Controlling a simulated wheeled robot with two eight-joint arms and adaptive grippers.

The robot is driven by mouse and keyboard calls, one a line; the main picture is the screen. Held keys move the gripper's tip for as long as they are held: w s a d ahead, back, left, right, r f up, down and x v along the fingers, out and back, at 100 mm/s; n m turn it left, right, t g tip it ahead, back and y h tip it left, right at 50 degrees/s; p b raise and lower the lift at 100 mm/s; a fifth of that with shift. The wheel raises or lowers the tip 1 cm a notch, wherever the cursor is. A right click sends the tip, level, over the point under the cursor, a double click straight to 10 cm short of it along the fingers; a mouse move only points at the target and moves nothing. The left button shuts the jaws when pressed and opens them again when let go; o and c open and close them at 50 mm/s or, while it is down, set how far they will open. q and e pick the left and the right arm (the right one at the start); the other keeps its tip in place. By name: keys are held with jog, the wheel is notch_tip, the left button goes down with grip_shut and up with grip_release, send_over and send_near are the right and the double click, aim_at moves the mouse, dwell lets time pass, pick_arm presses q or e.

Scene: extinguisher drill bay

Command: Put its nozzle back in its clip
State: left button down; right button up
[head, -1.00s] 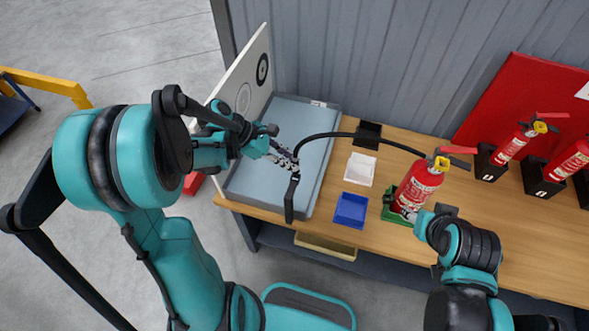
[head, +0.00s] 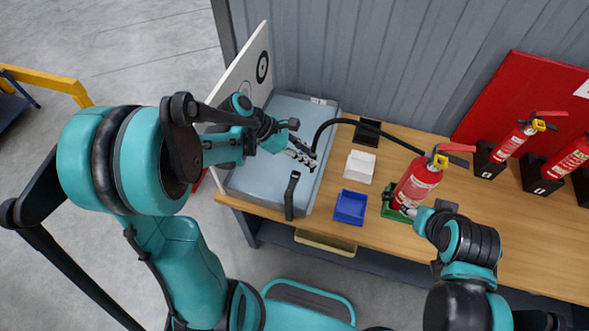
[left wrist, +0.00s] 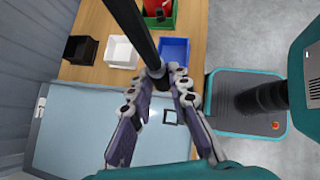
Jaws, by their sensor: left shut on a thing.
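A red extinguisher (head: 415,186) with a yellow neck stands in a green holder (head: 388,205) on the bench. Its black hose (head: 375,128) arches left to my left gripper (head: 312,160), which is shut on the black nozzle end above the grey tray. In the left wrist view, the nozzle (left wrist: 152,62) runs up between the fingers of my left gripper (left wrist: 160,78). My right gripper (head: 408,211) is low beside the extinguisher; its jaws are too small to read. I cannot make out the clip.
The grey tray (head: 250,180) holds an upright-looking black piece (head: 291,195). A white bin (head: 360,165), a blue bin (head: 350,207) and a black bin (head: 367,132) stand between tray and extinguisher. More extinguishers stand to the right (head: 510,147). A white panel (head: 235,75) rises behind.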

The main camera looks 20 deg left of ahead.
pick_arm(q)
jog(key=w+d+b, duration=0.1)
jog(key=w+d, duration=0.2)
jog(key=d, duration=1)
jog(key=w+d+b, duration=0.1)
jog(key=w+d, duration=0.2)
jog(key=d, duration=0.9)
jog(key=f+b, duration=0.4)
jog(key=f, duration=0.1)
jog(key=f+b, duration=0.4)
jog(key=f, duration=0.1)
jog(key=d+f+b, duration=0.1)
jog(key=f+b, duration=0.3)
jog(key=f, duration=0.1)
jog(key=shift+w+f, duration=0.3)
jog(key=shift+f, duration=0.05)
jog(key=shift+b, duration=0.7)
dwell(2.1)
jog(key=c, duration=1.3)
grip_release()
jog(key=shift+c, duration=0.2)
